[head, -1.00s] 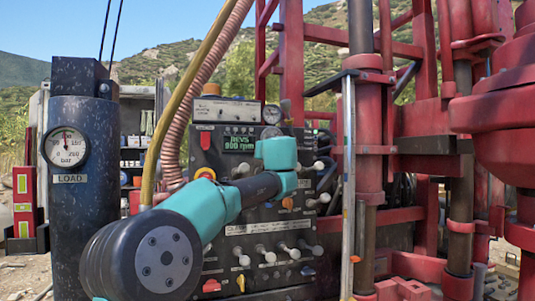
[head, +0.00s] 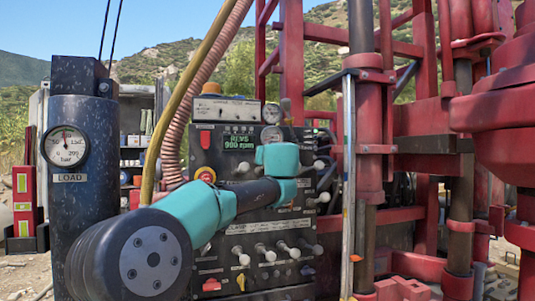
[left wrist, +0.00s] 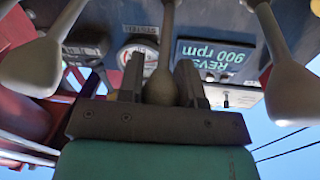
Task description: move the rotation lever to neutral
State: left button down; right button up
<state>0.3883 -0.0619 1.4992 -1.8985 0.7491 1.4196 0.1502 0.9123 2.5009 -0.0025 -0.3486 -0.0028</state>
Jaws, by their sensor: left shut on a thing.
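The lever's stem runs up the left wrist view to the control panel (head: 215,165). I cannot read a label that says whether it is the rotation lever. In the head view my left arm reaches across the panel's front, and its wrist hides the gripper and the held knob. My right gripper is not in view.
Pale levers stand close on both sides of my gripper, one at left (left wrist: 30,68) and one at right (left wrist: 290,88). A green display (head: 239,143) reads REVS 900 rpm. A lower lever row (head: 265,252) and a red emergency button (head: 205,175) are on the panel. A hose (head: 172,140) hangs nearby.

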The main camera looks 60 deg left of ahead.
pick_arm(q)
jog(key=shift+s+d+f, duration=0.1)
jog(key=shift+d+f, duration=0.2)
jog(key=shift+f, duration=0.35)
jog(key=shift+d+f, duration=0.25)
jog(key=shift+f, duration=0.35)
jog(key=c, duration=0.8)
grip_release()
jog(key=v, duration=1.7)
jog(key=shift+d, duration=0.25)
